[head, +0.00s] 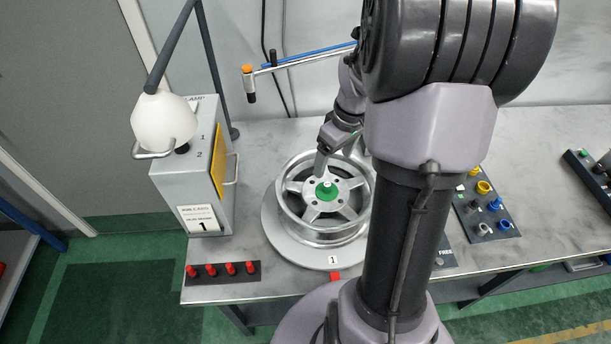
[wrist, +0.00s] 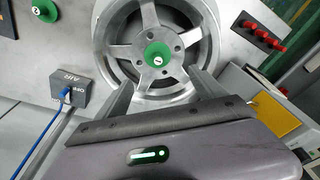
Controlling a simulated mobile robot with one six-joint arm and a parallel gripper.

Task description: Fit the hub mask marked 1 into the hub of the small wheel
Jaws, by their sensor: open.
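A silver five-spoke wheel (head: 309,207) lies flat on a round grey plate (head: 287,243) tagged 1. A green hub mask (head: 327,191) with a pale knob sits at the wheel's centre; it also shows in the wrist view (wrist: 158,56), with a small mark on its knob. I cannot tell how deep it sits in the hub. My gripper (head: 321,168) is over the far part of the wheel. In the wrist view my gripper (wrist: 165,84) is open and empty, its fingers apart on the near side of the mask, not around it.
Another green piece (wrist: 45,10) shows at the wrist view's top left. Red pegs (head: 222,269) stand left of the wheel, and a grey box (head: 190,170) behind them. A dark board (head: 485,207) with coloured parts is right. A jointed tool arm (head: 300,60) hangs behind.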

